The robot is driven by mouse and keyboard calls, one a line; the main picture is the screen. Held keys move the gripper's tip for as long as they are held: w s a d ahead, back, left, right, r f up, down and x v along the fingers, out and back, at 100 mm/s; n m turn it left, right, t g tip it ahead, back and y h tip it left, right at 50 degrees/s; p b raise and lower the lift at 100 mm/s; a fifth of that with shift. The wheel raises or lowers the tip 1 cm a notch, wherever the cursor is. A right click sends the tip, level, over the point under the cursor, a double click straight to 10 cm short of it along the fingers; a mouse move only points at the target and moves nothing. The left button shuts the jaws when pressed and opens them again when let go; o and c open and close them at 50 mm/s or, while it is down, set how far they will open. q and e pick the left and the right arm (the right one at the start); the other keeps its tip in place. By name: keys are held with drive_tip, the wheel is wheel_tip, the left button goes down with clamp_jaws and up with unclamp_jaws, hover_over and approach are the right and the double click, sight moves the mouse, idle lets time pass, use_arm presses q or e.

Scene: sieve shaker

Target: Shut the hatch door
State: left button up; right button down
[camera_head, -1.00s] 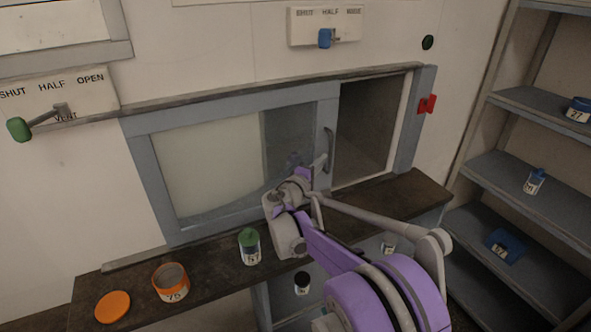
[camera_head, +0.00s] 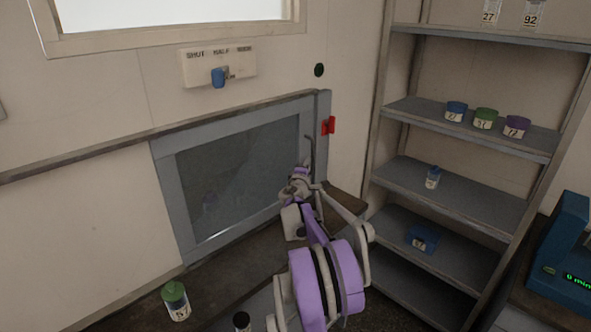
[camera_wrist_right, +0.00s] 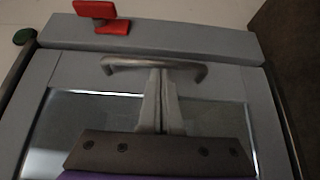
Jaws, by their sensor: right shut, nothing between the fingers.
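The hatch door (camera_head: 240,160), a grey-framed sliding panel with a dark pane, fills the opening, and its right edge lies against the right frame post (camera_head: 322,145) with no clear gap. Its curved handle (camera_head: 311,150) is on the right side of the door and also shows in the right wrist view (camera_wrist_right: 155,64). My right gripper (camera_head: 303,168) is at the handle, shut and empty. In the right wrist view its fingertips (camera_wrist_right: 160,75) reach the handle bar and seem to touch it. A red catch (camera_head: 329,125) sits on the post. My left gripper is not in view.
A dark ledge (camera_head: 225,262) runs below the hatch and bears a green-capped jar (camera_head: 175,300). Shelves (camera_head: 455,202) with several containers stand at right. A lever panel (camera_head: 219,67) is above the hatch. A blue device (camera_head: 565,255) is at far right.

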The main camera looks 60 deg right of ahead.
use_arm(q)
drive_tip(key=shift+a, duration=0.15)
use_arm(e)
drive_tip(key=shift+s+d+r, duration=0.15)
drive_tip(key=shift+d, duration=0.25)
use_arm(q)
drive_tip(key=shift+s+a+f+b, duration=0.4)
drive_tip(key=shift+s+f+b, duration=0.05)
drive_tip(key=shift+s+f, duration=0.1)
use_arm(e)
drive_tip(key=w+a+v, duration=0.1)
drive_tip(key=w+v, duration=0.2)
drive_tip(key=v, duration=1)
